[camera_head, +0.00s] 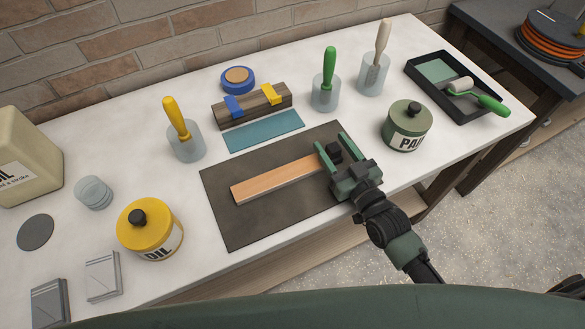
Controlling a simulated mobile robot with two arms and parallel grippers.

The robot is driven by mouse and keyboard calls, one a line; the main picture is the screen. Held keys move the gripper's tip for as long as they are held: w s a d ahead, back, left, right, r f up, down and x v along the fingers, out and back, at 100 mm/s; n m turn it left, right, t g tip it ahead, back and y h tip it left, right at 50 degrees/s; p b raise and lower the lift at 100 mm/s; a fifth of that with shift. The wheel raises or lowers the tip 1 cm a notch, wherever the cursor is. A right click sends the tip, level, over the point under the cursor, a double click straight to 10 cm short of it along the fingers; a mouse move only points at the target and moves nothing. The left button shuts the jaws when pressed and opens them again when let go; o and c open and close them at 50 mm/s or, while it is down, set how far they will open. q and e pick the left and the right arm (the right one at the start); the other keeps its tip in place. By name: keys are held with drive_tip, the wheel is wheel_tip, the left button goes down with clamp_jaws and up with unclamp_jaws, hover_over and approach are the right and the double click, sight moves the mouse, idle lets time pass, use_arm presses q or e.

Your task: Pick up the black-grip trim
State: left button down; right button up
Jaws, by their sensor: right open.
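The trim is a light wooden strip (278,179) lying on a dark grey mat (222,228). A black grip (334,155) shows at its right end. My right gripper (332,143), with green fingers, is over that right end. Its fingers are open, one on each side of the black grip. I cannot tell whether they touch it. The gripper body hides part of the strip's end and the mat there. My left gripper is not in view.
A green paint can (407,126) stands right of my gripper, before a black roller tray (457,88). Behind the mat are a teal sheet (263,131), a wooden block (252,106) and cups with handled tools. A yellow oil can (149,229) stands left.

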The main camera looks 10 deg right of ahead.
clamp_jaws()
drive_tip(key=shift+r, duration=0.1)
